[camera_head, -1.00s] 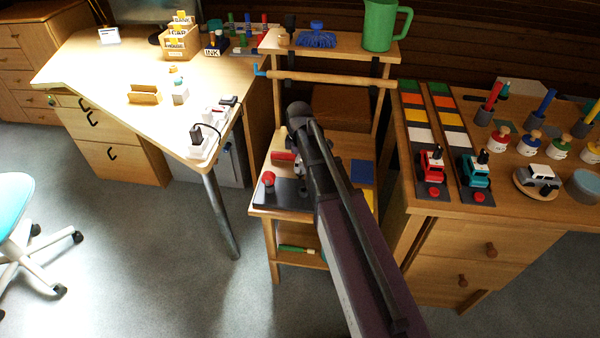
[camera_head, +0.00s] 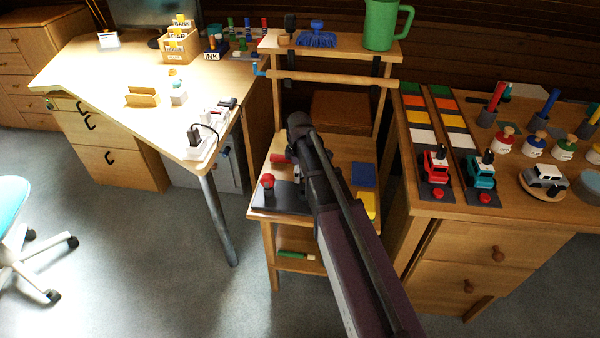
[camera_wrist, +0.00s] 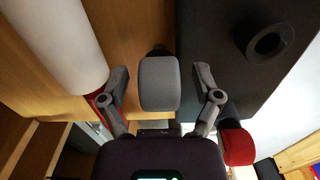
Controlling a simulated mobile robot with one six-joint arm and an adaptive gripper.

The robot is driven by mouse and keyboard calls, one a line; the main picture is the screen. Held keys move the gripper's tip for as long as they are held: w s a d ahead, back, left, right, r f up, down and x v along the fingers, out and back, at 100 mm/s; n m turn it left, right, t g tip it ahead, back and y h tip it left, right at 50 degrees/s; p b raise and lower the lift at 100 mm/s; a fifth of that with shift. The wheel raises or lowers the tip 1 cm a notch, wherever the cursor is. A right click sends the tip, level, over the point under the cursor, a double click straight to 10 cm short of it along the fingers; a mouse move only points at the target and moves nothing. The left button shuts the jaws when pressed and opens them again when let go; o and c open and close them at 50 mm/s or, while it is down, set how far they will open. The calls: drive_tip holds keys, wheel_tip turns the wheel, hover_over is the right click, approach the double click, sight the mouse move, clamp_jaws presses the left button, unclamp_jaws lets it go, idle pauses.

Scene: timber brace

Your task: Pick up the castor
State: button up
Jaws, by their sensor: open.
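A grey rounded block with a dark part behind it, which looks like the castor (camera_wrist: 160,84), is in the middle of the wrist view. My gripper (camera_wrist: 162,90) is open, with one finger on each side of the castor and a visible gap to each. I cannot tell how far the castor is below the fingertips. In the head view my arm covers the middle of the small wooden stand (camera_head: 343,148), and I cannot make out the castor or my fingertips there.
A dark plate (camera_wrist: 215,50) with a round ring lies right of the castor. A red knob (camera_wrist: 238,146) is close to my right finger. A white cylinder (camera_wrist: 62,42) with a red end is near my left finger. Benches (camera_head: 130,75) flank the stand.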

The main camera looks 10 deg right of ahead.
clamp_jaws()
drive_tip(key=shift+r, duration=0.1)
idle(0.4)
wheel_tip(320, 180, up, 10)
drive_tip(key=p, duration=1)
drive_tip(key=shift+s, duration=0.1)
idle(0.7)
